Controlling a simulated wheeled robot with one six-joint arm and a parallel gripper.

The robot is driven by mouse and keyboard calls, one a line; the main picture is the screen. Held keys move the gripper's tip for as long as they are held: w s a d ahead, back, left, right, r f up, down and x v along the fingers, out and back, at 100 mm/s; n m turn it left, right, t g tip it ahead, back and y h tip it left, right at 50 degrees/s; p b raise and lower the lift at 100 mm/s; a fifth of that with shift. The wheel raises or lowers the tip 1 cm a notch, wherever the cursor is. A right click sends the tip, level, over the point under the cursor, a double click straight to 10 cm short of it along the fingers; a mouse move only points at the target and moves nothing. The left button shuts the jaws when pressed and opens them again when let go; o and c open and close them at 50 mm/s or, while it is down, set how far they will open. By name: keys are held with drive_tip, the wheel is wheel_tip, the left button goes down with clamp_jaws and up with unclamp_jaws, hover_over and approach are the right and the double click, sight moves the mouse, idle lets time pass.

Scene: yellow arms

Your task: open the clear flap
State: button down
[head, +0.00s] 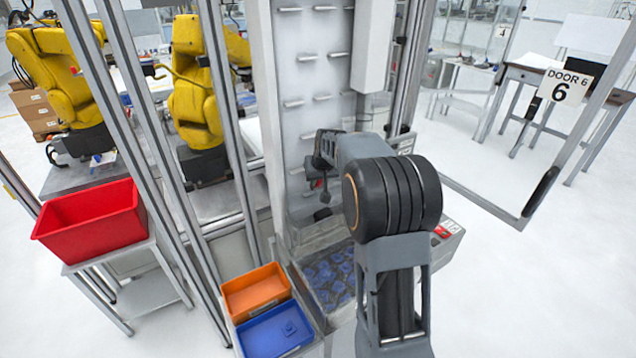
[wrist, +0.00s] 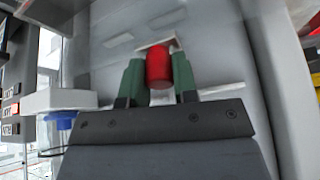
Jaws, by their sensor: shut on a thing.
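My gripper (wrist: 158,78) has its two green fingers on either side of a red knob (wrist: 158,66) in the wrist view, shut on it. A thin pale edge shows just behind the knob's top. In the head view my gripper (head: 322,190) is in front of the lower part of a tall white machine, with a bit of red beside it. I cannot clearly make out the clear flap itself; its see-through surface does not stand out from the pale panel, and my arm hides part of the area.
The white machine panel (head: 308,60) carries several small ledges. A bin of blue parts (head: 328,272) lies below my gripper. Orange (head: 256,290) and blue (head: 275,332) trays stand left of it. Metal posts rise at left; an open door frame marked 6 (head: 562,86) stands at right.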

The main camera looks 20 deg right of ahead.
drive_tip(key=shift+s+f, duration=0.1)
drive_tip(key=shift+s, duration=0.05)
drive_tip(key=c, duration=1.2)
unclamp_jaws()
drive_tip(key=b+v, duration=0.2)
drive_tip(key=v, duration=1.2)
drive_tip(key=shift+d, duration=0.1)
